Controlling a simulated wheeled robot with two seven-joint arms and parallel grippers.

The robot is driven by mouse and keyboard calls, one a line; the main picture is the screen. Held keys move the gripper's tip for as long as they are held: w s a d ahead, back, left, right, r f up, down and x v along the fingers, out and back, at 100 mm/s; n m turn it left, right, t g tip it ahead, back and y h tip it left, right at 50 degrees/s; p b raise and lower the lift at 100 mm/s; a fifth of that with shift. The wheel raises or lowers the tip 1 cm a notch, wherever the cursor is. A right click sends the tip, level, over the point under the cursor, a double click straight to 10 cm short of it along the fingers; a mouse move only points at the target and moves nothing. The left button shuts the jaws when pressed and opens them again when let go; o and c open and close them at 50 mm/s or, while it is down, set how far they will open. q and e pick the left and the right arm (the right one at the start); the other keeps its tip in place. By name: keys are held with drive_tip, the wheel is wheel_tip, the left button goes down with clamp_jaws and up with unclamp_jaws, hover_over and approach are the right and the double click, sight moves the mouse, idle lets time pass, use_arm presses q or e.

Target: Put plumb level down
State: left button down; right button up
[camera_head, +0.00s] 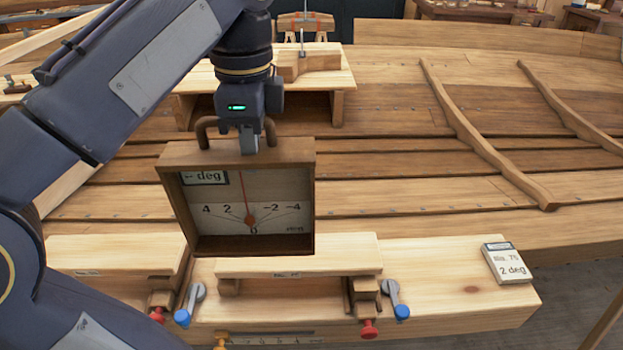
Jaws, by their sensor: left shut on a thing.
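The plumb level is a brown wooden box (167,215) with an open front, a pale dial marked 4, 2, 0, -2, -4 and a thin red line hanging over it. My left gripper (250,143) points down and is shut on the handle at the top of the plumb level. The level hangs roughly upright in front of the planked hull, and its lower edge overlaps the light wooden block (300,264) in the picture. I cannot tell whether it touches that block. My right gripper is not in view.
A pale bench beam (460,305) runs along the front. Curved ribs (480,135) cross the hull (390,190). A wooden stand (335,80) is behind.

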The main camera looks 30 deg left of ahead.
use_arm(q)
drive_tip(key=shift+w+d+f, duration=0.1)
drive_tip(key=shift+w+f, duration=0.05)
drive_tip(key=shift+w, duration=0.15)
drive_tip(key=shift+w+d+f, duration=0.15)
drive_tip(key=shift+w+d, duration=0.05)
drive_tip(key=shift+w, duration=0.2)
drive_tip(key=w+d+f, duration=0.2)
drive_tip(key=w+f, duration=0.7)
drive_tip(key=f, duration=0.2)
drive_tip(key=shift+d, duration=0.25)
drive_tip(key=shift+f, duration=0.3)
drive_tip(key=c, duration=1.5)
unclamp_jaws()
drive_tip(key=shift+o, duration=0.2)
